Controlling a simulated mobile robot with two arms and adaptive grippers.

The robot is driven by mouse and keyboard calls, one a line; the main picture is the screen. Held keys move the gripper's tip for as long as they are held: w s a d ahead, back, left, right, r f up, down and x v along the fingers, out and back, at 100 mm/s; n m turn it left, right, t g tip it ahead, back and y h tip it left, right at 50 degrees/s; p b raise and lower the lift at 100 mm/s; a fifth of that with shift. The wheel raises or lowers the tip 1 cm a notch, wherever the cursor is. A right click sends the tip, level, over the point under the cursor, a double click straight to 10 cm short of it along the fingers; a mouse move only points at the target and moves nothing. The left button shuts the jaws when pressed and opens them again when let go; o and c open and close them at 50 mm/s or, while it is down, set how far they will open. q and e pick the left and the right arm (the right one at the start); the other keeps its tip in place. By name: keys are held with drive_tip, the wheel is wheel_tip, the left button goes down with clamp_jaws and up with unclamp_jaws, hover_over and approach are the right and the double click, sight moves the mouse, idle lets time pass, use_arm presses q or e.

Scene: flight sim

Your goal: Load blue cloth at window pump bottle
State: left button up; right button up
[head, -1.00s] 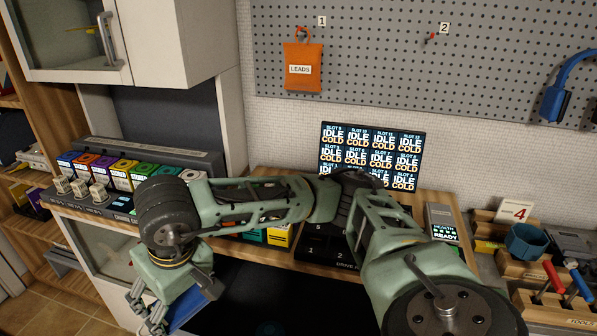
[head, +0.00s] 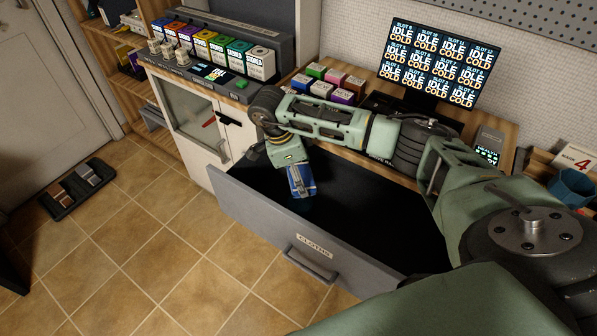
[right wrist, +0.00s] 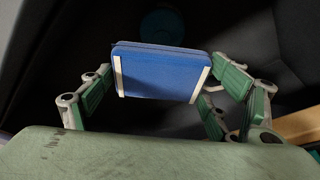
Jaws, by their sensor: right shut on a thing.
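The gripper and cloth are over the open drawer labelled CLOTHS (head: 315,240). In the right wrist view the cloth (right wrist: 158,72) sits between the two green fingers (right wrist: 162,85), with dark drawer floor beyond. A faint bluish round patch (right wrist: 160,24) shows on that dark floor, too dim to identify. My left gripper is not in view. I cannot make out a window pump bottle.
A row of coloured boxes (head: 212,46) stands on the counter at the back left. Small coloured boxes (head: 322,88) and a screen (head: 436,62) reading IDLE COLD stand behind my arm. A black tray (head: 78,190) lies on the tiled floor, which is otherwise mostly clear.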

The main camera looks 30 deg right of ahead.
drive_tip(key=shift+f+b, duration=0.65)
drive_tip(key=shift+f, duration=0.3)
wheel_tip(320, 180, down, 3)
drive_tip(key=shift+r+b, duration=0.15)
drive_tip(key=shift+b, duration=0.75)
drive_tip(key=shift+f+b, duration=0.35)
drive_tip(key=shift+f, duration=0.3)
use_arm(q)
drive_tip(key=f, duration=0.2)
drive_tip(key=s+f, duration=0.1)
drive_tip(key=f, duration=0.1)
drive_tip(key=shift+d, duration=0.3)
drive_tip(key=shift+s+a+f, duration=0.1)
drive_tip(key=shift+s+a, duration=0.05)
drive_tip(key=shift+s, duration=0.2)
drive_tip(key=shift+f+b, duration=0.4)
drive_tip(key=shift+b, duration=0.05)
use_arm(e)
drive_tip(key=shift+f, duration=0.45)
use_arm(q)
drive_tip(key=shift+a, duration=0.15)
use_arm(e)
drive_tip(key=shift+f, duration=0.1)
